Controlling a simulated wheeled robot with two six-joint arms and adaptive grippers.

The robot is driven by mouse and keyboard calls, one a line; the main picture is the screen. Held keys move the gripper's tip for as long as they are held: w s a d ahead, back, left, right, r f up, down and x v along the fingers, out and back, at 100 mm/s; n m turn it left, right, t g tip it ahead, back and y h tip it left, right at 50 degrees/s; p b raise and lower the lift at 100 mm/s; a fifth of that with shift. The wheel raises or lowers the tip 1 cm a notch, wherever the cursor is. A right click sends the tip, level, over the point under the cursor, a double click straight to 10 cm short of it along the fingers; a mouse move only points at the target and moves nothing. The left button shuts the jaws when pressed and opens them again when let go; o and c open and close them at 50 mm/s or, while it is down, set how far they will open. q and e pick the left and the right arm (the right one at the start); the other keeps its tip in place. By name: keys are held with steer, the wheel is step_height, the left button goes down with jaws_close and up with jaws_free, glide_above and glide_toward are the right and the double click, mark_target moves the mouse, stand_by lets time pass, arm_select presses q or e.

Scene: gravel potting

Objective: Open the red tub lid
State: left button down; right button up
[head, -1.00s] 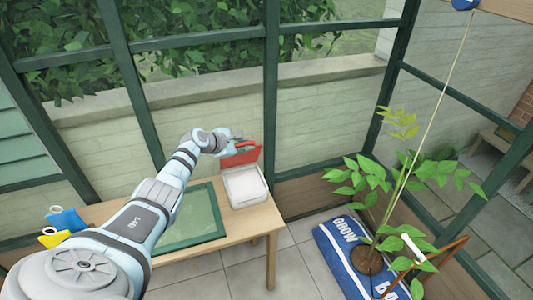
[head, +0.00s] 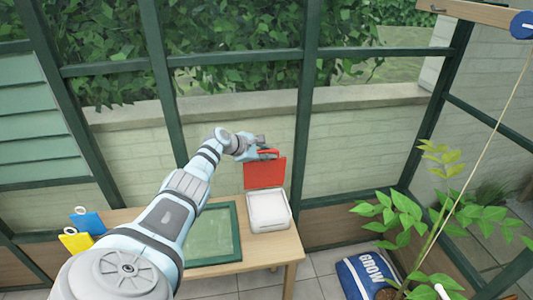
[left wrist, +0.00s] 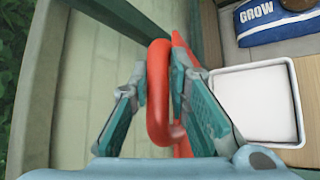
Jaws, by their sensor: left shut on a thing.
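The red lid (head: 264,174) stands nearly upright at the back edge of the white tub (head: 268,224), which is open and shows pale contents. In the left wrist view the lid's red loop handle (left wrist: 158,92) lies between the fingers of my left gripper (left wrist: 160,105), and the tub's pale inside (left wrist: 255,103) shows to the right. My left gripper is also in the head view (head: 266,150), at the lid's top, shut on the handle. My right gripper is not in view.
The tub stands on a wooden table (head: 285,247) beside a green-framed tray (head: 238,232). A blue and a yellow item (head: 76,241) are at the table's left. A blue GROW bag (head: 362,272) and a leafy plant (head: 405,215) are at right. A glazed wall is behind.

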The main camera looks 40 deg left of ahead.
arm_select(q)
steer(key=c, duration=1.8)
jaws_free()
steer(key=shift+f, duration=0.1)
steer(key=shift+s+a, duration=0.15)
steer(key=v, duration=1.1)
steer(key=shift+s+r, duration=0.15)
steer(key=shift+r, duration=0.15)
